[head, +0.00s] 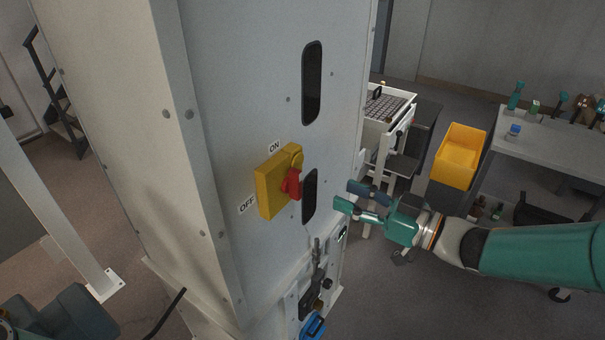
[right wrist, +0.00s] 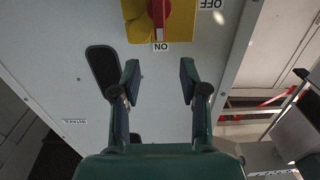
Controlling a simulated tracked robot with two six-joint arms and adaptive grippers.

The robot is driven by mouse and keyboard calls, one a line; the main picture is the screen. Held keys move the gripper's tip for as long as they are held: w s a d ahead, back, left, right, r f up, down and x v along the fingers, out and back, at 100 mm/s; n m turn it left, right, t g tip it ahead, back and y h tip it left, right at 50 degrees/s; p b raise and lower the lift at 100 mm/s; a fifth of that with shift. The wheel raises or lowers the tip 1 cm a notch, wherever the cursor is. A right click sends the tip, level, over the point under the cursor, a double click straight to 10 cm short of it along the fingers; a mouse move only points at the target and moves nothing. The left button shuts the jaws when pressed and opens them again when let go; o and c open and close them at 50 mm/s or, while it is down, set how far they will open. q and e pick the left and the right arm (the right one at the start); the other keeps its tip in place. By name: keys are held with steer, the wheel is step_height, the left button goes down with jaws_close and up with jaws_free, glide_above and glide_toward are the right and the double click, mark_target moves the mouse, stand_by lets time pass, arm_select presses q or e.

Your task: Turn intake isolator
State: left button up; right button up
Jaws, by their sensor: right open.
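The intake isolator is a yellow box (head: 268,190) with a red handle (head: 291,184) on the pale cabinet face. An ON label sits above it and an OFF label at its lower left in the head view. In the right wrist view the red handle (right wrist: 159,12) is cut by the top edge, and its visible end points toward the ON label (right wrist: 161,47). My right gripper (head: 347,195) is open and empty, to the right of the handle and apart from it. Its fingers (right wrist: 159,77) spread below the box in the wrist view. My left gripper is not visible.
The cabinet (head: 235,90) has two dark oval slots near the isolator. Below are dark fittings and a blue part (head: 312,326). A yellow bin (head: 460,155), a white cart (head: 388,115) and a grey bench (head: 555,140) stand behind at right. A white post (head: 60,200) stands left.

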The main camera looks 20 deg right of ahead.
mark_target(301, 176)
steer(key=p+x, duration=0.1)
steer(key=x, duration=1)
steer(key=shift+w+a, duration=0.1)
steer(key=shift+c, duration=0.4)
jaws_close()
